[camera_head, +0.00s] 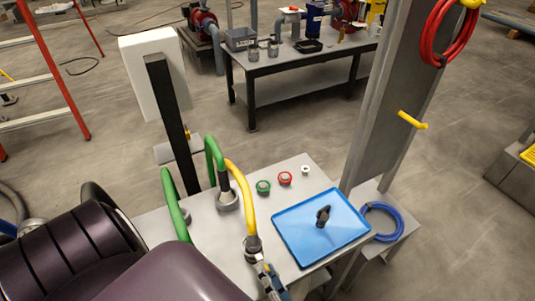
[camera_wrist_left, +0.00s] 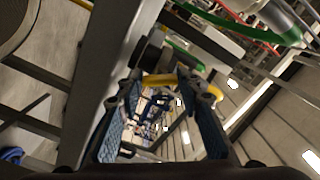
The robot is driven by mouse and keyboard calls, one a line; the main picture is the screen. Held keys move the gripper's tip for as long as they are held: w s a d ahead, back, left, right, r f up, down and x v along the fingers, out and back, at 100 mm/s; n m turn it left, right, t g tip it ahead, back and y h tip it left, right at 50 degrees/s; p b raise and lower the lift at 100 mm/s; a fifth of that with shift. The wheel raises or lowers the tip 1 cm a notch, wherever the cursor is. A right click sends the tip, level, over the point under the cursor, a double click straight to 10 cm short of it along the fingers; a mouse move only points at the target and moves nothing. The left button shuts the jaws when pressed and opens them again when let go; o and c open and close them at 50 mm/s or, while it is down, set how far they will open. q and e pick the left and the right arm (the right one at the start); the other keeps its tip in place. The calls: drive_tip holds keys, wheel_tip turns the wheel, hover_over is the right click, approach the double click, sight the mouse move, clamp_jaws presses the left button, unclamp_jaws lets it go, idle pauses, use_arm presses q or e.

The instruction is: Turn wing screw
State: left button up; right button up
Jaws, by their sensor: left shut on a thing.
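My left gripper (camera_head: 265,268) is low in the head view, just below the metal collar of a yellow hose at the bench's near edge. In the left wrist view my left gripper (camera_wrist_left: 163,78) has its two blue-padded fingers on either side of a yellow bar (camera_wrist_left: 160,80). The bar looks like the wing screw and lies between the fingertips, beside a dark round part (camera_wrist_left: 155,48). The gripper is shut on it. In the head view the screw cannot be made out. My right gripper is not in view.
A grey bench (camera_head: 305,165) holds green and red buttons, a blue tray (camera_head: 300,246) with a black knob, and green and yellow hoses (camera_head: 238,180). A grey post (camera_head: 385,90) with a yellow lever (camera_head: 412,120) stands right.

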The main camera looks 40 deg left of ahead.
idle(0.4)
use_arm(q)
drive_tip(key=o, duration=1.2)
drive_tip(key=shift+c, duration=0.2)
